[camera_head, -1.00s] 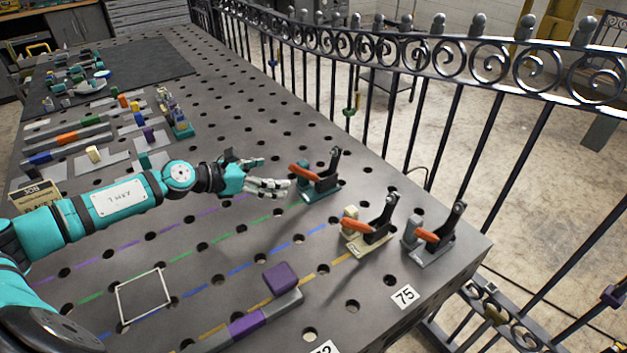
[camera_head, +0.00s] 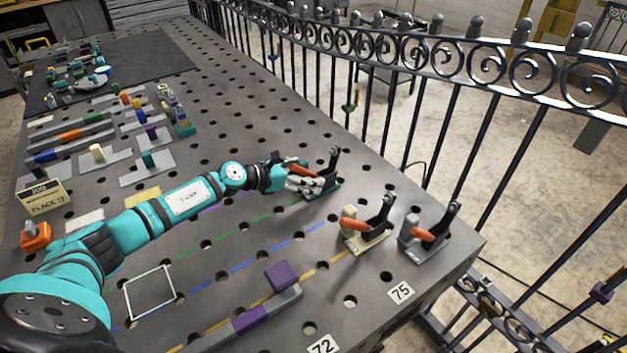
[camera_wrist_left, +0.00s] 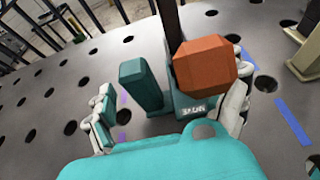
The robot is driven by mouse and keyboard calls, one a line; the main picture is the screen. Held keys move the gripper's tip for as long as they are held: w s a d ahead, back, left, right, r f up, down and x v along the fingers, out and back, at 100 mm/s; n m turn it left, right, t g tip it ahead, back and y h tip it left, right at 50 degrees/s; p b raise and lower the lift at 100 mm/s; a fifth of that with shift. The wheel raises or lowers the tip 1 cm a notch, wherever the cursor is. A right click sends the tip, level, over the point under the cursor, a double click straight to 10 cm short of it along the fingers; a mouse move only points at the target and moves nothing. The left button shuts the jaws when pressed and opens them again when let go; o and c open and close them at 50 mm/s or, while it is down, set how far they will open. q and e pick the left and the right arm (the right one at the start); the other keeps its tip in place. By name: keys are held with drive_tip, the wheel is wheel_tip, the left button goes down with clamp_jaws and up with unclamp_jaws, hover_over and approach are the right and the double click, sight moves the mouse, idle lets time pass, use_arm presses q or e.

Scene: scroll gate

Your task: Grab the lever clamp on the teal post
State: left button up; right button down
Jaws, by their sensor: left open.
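The lever clamp on the teal post (camera_head: 327,190) stands on the table with an orange handle (camera_head: 303,170) and a dark upright arm (camera_head: 334,160). In the left wrist view its orange handle end (camera_wrist_left: 205,65), teal post (camera_wrist_left: 140,85) and teal base (camera_wrist_left: 188,110) lie between the fingers. My left gripper (camera_head: 305,185) is open at this clamp in the head view. In the left wrist view its fingers (camera_wrist_left: 170,115) stand apart on either side of the post and handle; contact is unclear. My right gripper is not in view.
A cream-based clamp (camera_head: 366,238) and a grey-based clamp (camera_head: 425,245) with orange handles stand nearer the table's right corner. A purple block (camera_head: 282,275) sits on a grey bar. A black fence (camera_head: 440,125) runs along the table's right side.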

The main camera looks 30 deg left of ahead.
use_arm(q)
drive_tip(key=shift+s, duration=0.1)
drive_tip(key=c, duration=1.6)
drive_tip(key=shift+r, duration=0.2)
drive_tip(key=shift+c, duration=0.7)
